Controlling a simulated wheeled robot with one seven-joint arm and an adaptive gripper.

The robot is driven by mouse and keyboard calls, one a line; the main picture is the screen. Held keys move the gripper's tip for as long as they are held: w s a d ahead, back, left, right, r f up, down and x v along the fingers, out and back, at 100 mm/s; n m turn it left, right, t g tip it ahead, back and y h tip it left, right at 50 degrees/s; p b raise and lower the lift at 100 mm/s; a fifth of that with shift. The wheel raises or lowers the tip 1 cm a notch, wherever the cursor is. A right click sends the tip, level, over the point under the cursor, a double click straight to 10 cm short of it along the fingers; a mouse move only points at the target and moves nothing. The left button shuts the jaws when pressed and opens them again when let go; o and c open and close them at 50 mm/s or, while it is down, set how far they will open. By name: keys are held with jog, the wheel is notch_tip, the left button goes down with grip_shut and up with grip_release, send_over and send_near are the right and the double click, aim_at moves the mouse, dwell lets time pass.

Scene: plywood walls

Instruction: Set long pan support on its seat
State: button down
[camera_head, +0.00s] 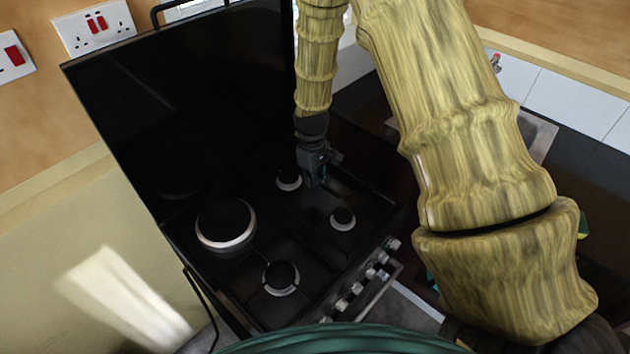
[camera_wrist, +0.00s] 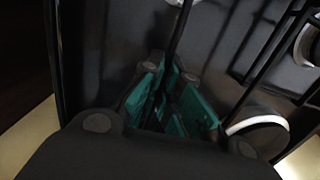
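My gripper (camera_head: 316,178) is low over the right rear part of the black hob (camera_head: 245,268), close beside a rear burner (camera_head: 289,180). In the wrist view its teal finger pads (camera_wrist: 170,82) are close on either side of a thin black bar, which looks like part of the long pan support (camera_wrist: 181,28). The fingers appear shut on this bar. Other dark bars run at the right of the wrist view. In the head view the black support hardly stands out from the black hob, so I cannot tell whether it is seated.
The hob's black glass lid (camera_head: 185,100) stands raised behind. A large burner (camera_head: 225,223) and smaller ones (camera_head: 281,278) (camera_head: 343,218) have pale rings. Knobs (camera_head: 357,288) line the front edge. A dark counter (camera_head: 355,105) with a metal sink (camera_head: 538,138) lies to the right.

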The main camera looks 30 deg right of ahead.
jog(key=shift+f+b, duration=0.9)
jog(key=shift+f, duration=1.25)
dwell(1.3)
jog(key=c, duration=1.6)
grip_release()
jog(key=shift+o, duration=0.2)
jog(key=shift+f, duration=0.1)
jog(key=r, duration=1.2)
jog(key=shift+w, duration=0.3)
